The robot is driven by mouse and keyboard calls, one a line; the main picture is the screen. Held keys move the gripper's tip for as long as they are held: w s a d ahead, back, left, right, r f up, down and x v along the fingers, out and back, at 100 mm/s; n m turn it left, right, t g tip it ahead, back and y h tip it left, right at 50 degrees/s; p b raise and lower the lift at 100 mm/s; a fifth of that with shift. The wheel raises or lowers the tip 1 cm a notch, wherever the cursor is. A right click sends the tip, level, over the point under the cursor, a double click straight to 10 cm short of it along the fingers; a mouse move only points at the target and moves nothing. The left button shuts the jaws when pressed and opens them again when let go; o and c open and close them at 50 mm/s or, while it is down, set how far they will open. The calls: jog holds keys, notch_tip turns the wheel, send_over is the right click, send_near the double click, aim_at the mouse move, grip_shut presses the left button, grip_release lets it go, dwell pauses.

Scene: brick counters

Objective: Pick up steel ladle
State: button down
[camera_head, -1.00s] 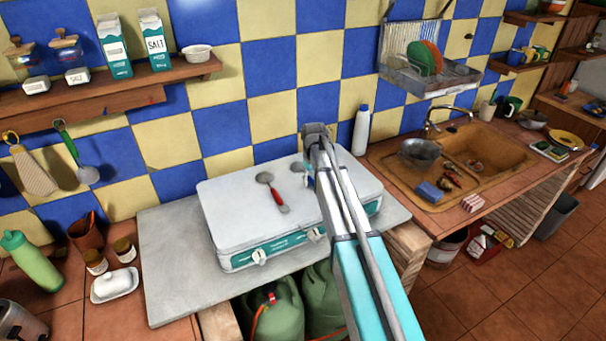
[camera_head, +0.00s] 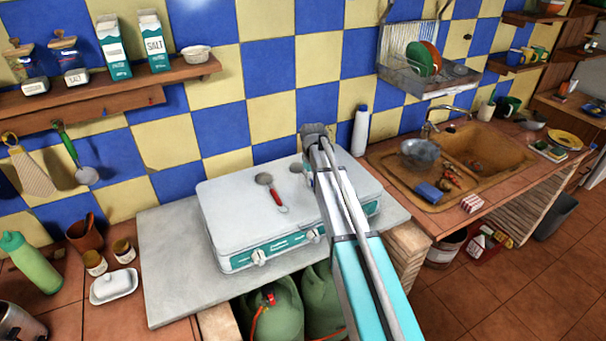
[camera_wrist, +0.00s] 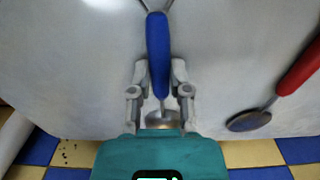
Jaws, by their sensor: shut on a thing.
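A steel ladle with a blue handle (camera_wrist: 158,50) lies over the white stove lid. In the wrist view its handle runs between the two fingers of my gripper (camera_wrist: 160,75), which is shut on it. Its round steel bowl (camera_wrist: 162,119) is partly hidden by my gripper body. In the head view the ladle's grey bowl (camera_head: 297,168) shows just left of my arm, and most of its handle is hidden. I cannot tell whether it is clear of the lid.
A red-handled utensil (camera_head: 271,190) lies on the stove lid (camera_head: 235,205) to the left; it also shows at the right in the wrist view (camera_wrist: 250,119). A white bottle (camera_head: 360,130) stands behind right. The sink (camera_head: 480,150) is farther right. The tiled wall is close behind.

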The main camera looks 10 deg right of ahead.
jog(key=shift+r, duration=0.15)
notch_tip(320, 180, up, 2)
jog(key=shift+r+p, duration=0.1)
jog(key=shift+p, duration=1.1)
jog(key=s+r+p, duration=1)
jog(key=s, duration=0.4)
jog(key=shift+a+r+p, duration=0.25)
jog(key=shift+a+p, duration=0.05)
jog(key=shift+w+a, duration=0.1)
dwell(0.5)
